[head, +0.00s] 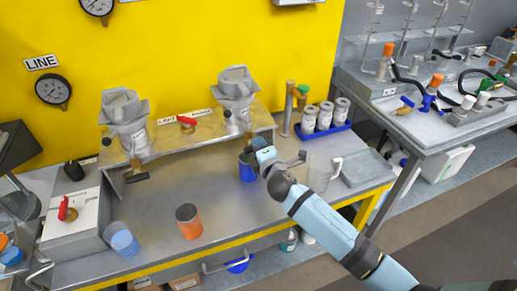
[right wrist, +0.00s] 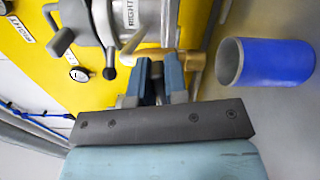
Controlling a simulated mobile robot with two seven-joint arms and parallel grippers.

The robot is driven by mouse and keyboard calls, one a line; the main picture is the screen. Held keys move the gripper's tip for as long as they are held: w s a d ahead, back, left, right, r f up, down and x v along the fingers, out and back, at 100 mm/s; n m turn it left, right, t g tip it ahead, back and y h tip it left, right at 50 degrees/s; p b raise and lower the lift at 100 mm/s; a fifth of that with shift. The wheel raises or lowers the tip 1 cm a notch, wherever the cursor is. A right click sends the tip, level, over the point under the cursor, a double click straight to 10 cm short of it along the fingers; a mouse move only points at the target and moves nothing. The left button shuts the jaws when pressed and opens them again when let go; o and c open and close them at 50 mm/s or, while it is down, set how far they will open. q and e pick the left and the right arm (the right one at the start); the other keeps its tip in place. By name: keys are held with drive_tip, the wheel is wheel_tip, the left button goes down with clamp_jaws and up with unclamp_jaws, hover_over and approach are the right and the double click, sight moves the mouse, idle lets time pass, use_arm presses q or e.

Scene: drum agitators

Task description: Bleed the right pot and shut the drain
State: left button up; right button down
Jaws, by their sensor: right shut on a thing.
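The right pot (head: 236,92) is a grey capped vessel on the metal bracket against the yellow panel. In the right wrist view its body with the RIGHT label (right wrist: 135,15) is at the top. A brass drain valve (right wrist: 190,60) shows below it there. My right gripper (head: 258,148), also in the right wrist view (right wrist: 158,85), is at this valve, shut on its dark handle; the fingers hide most of the handle. A blue cup (head: 247,173) stands on the bench under the pot, also in the right wrist view (right wrist: 270,62). My left gripper is not in view.
The left pot (head: 124,118) has a dark lever below. An orange cup (head: 189,222) and a blue cup (head: 122,240) stand near the bench front. A clear beaker (head: 320,172) and a blue rack of canisters (head: 322,128) are to the right. The bench middle is clear.

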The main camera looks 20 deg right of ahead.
drive_tip(key=shift+f+m+b, duration=0.15)
drive_tip(key=shift+m+b, duration=0.2)
drive_tip(key=shift+m, duration=0.75)
drive_tip(key=c, duration=1.1)
unclamp_jaws()
drive_tip(key=shift+c, duration=0.2)
drive_tip(key=s, duration=1.3)
drive_tip(key=shift+s+d+b, duration=0.25)
drive_tip(key=shift+s+b, duration=0.1)
drive_tip(key=shift+s, duration=0.05)
